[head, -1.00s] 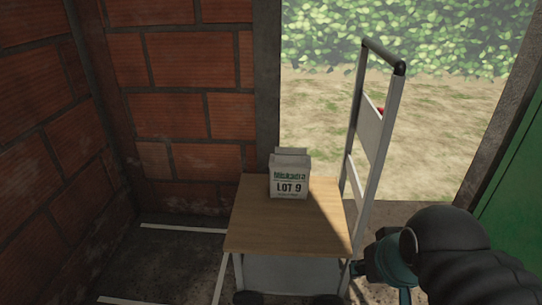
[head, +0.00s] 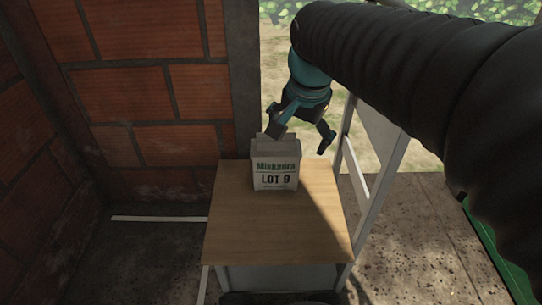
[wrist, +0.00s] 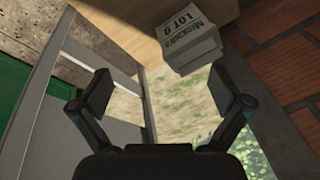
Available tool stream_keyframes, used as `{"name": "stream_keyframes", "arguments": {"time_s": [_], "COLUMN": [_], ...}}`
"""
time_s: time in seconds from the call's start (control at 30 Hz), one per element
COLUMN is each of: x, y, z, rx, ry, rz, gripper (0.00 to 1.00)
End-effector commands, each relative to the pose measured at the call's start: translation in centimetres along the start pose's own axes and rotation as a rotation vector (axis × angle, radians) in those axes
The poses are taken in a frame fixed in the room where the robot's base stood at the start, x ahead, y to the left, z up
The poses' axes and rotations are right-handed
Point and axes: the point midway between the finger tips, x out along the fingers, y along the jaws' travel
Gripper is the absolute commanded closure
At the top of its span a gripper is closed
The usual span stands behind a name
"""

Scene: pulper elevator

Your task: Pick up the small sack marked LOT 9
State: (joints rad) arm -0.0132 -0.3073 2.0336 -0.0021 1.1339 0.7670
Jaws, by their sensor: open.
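The small sack marked LOT 9 (head: 275,168) stands upright near the back edge of a wooden-topped cart (head: 265,235) in the head view. It is pale grey with dark lettering. In the wrist view the sack (wrist: 183,37) is at the top, right of centre, beyond my fingertips. My gripper (head: 301,142) is open and empty, pointing down at the sack's right rear.
The cart's grey handle frame (head: 366,165) rises at the right, close to my arm. A brick wall (head: 150,90) and a dark post (head: 232,75) stand left and behind. The cart top in front of the sack is clear. A green panel (head: 490,245) is at the right.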

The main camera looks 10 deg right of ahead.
Motion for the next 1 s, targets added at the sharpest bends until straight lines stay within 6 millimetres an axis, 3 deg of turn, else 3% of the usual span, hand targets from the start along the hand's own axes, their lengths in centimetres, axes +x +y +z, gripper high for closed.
{"name": "stream_keyframes", "arguments": {"time_s": [0.3,0.5,0.73,1.0], "x": [4.1,7.2,9.0,13.0], "y": [-6.9,-9.8,-11.1,-10.3], "z": [-7.3,-10.4,-11.8,-11.0], "rx": [0.570,0.858,1.008,1.020], "ry": [-0.083,-0.092,-0.087,-0.087], "rz": [0.143,0.231,0.278,0.284], "gripper": [0.00,0.00,0.00,0.00]}}
